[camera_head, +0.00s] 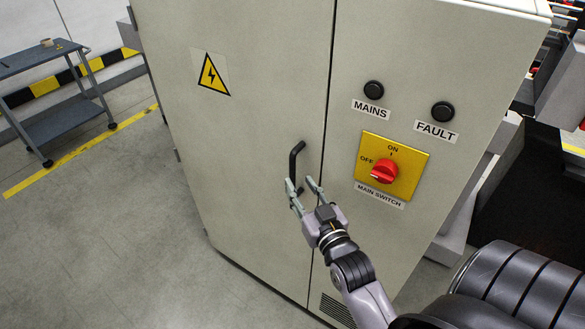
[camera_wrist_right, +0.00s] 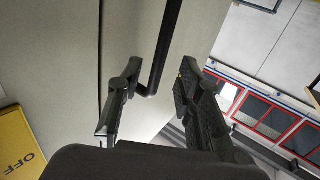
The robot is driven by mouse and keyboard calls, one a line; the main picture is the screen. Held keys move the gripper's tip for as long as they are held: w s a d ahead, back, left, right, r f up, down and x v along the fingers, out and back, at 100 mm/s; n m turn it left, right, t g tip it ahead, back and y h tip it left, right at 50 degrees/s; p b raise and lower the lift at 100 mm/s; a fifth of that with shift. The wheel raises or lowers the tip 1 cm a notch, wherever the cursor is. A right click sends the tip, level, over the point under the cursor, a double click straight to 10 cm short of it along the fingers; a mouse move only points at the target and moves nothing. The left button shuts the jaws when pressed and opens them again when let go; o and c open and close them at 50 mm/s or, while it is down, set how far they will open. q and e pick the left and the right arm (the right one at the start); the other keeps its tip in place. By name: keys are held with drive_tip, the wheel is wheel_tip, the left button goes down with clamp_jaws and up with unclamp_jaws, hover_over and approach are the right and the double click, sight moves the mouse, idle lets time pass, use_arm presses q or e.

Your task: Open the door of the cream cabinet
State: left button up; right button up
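The cream cabinet (camera_head: 250,45) fills the middle of the head view. Its left door (camera_head: 235,140) lies flush along the seam, so it looks shut. A black bar handle (camera_head: 296,158) stands on this door near the seam. My right gripper (camera_head: 299,181) is open at the handle's lower part. In the right wrist view the handle (camera_wrist_right: 166,45) runs down between the two spread fingers (camera_wrist_right: 160,75), with gaps visible on both sides. Whether either finger touches it I cannot tell. My left gripper is not in view.
Right of the seam are a red main switch (camera_head: 384,171) on a yellow plate and two black round buttons, MAINS (camera_head: 373,90) and FAULT (camera_head: 442,111). A grey cart (camera_head: 50,120) stands at the far left. The floor (camera_head: 110,240) left of the cabinet is clear.

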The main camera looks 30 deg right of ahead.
sight(294, 175)
drive_tip(key=w, duration=0.2)
drive_tip(key=w+d+p, duration=0.1)
drive_tip(key=w, duration=0.2)
drive_tip(key=shift+w+d, duration=0.1)
drive_tip(key=shift+w, duration=0.25)
drive_tip(key=shift+c, duration=0.3)
clamp_jaws()
